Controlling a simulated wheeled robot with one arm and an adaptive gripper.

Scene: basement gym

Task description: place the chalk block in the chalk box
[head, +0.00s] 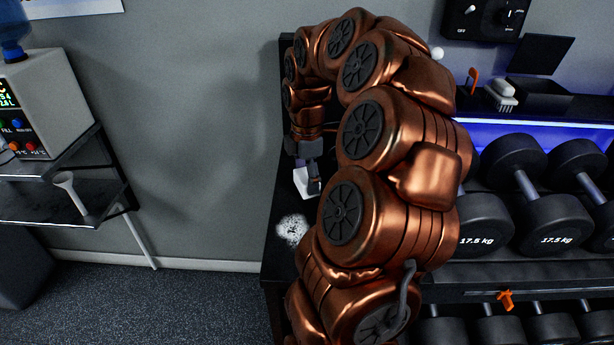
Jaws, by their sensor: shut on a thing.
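My gripper (308,183) points down at the left end of the black rack and is shut on a white block, the chalk block (301,181). The block shows partly between and beside the dark fingers. A black open box with a raised lid (541,96) stands on the upper shelf at the right and may be the chalk box; its inside is hard to see. My gripper is well to the left of this box. My copper arm hides much of the middle of the rack.
A white speckled patch or ball (292,230) is on the black surface below my gripper. A white brush-like thing (501,94) stands left of the box. Dumbbells (520,185) fill the shelf below. A side table (60,190) with a machine is at the left.

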